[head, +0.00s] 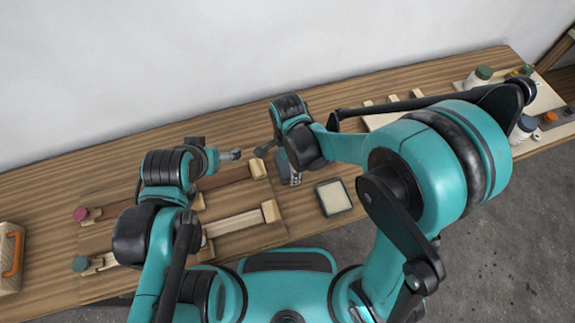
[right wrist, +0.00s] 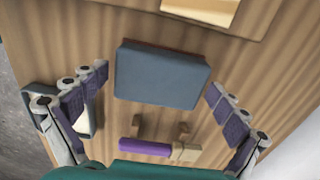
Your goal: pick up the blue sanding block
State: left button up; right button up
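The blue sanding block (right wrist: 162,76) is a grey-blue slab with a thin reddish-brown edge. In the right wrist view it lies in the upper middle, between the fingers of my right gripper (right wrist: 155,88). Those fingers are spread wide, with visible gaps on both sides of the block. In the head view my right gripper (head: 290,174) points down over the bench, and I cannot make out the block there. My left arm reaches over the clamps at the left; its gripper (head: 222,156) is small and partly hidden, so its opening is unclear.
A purple-handled tool (right wrist: 150,148) lies near the block. A dark-rimmed tray (head: 334,197) sits right of my right gripper. Wooden clamps (head: 235,222) lie at the left on the plywood bench (head: 60,187). Bottles (head: 480,74) stand at the far right.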

jog(key=c, duration=0.9)
jog(key=shift+o, duration=0.2)
jog(key=shift+r, duration=0.15)
jog(key=shift+r, duration=0.25)
notch_tip(320, 180, up, 4)
jog(key=shift+p, duration=1.1)
jog(key=s+d+r+p, duration=0.3)
jog(key=s+d+r, duration=0.3)
jog(key=s+d, duration=0.1)
jog(key=shift+s+d+r+p, duration=0.15)
jog(key=shift+s+d+p, duration=0.2)
jog(key=shift+s, duration=0.55)
jog(key=o, duration=0.7)
jog(key=shift+w, duration=0.1)
jog(key=c, duration=0.4)
